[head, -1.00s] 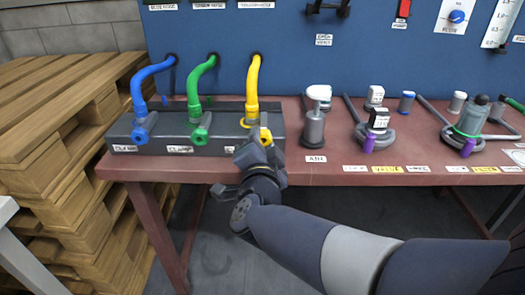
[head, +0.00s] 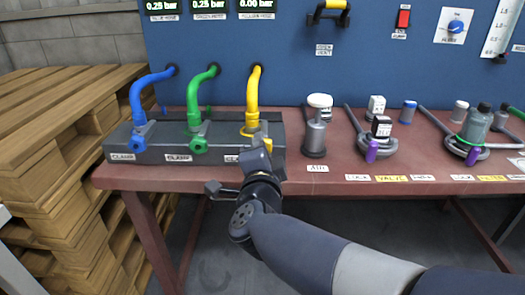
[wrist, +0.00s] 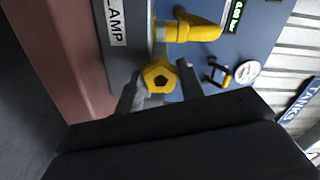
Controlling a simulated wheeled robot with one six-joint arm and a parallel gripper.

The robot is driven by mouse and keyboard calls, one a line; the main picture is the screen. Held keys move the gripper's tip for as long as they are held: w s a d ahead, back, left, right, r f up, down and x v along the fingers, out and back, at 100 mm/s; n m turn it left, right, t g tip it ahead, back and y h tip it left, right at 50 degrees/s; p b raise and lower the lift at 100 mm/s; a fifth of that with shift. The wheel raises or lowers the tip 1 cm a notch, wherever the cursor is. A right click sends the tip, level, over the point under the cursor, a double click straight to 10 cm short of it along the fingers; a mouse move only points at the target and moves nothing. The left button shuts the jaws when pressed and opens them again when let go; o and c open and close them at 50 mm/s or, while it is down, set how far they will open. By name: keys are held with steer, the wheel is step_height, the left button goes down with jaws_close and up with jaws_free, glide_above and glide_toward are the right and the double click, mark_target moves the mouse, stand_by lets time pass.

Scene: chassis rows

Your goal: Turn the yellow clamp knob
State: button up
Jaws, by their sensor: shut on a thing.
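The yellow clamp knob (wrist: 159,75) sits between the two fingers of my gripper (wrist: 160,93) in the wrist view, with a dark hole at its centre. My gripper is shut on it. In the head view my gripper (head: 262,145) is at the front of the grey clamp block (head: 160,150), under the yellow hose (head: 252,92), and hides most of the knob. The yellow hose also shows in the wrist view (wrist: 200,32), just beyond the knob. A white CLAMP label (wrist: 115,22) is beside it.
The blue hose (head: 140,95) and green hose (head: 196,95), each with its own knob, stand left of my gripper. A grey cylinder with a white cap (head: 317,125) stands on the table to the right. Wooden pallets (head: 60,130) are stacked at the left.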

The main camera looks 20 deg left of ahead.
steer(key=o, duration=1)
steer(key=shift+p+v, duration=1.3)
steer(key=shift+v, duration=4.1)
steer(key=b+x, duration=0.2)
steer(key=x, duration=0.8)
steer(key=shift+w, duration=0.1)
steer(key=shift+w+a, duration=0.1)
steer(key=shift+w, duration=0.25)
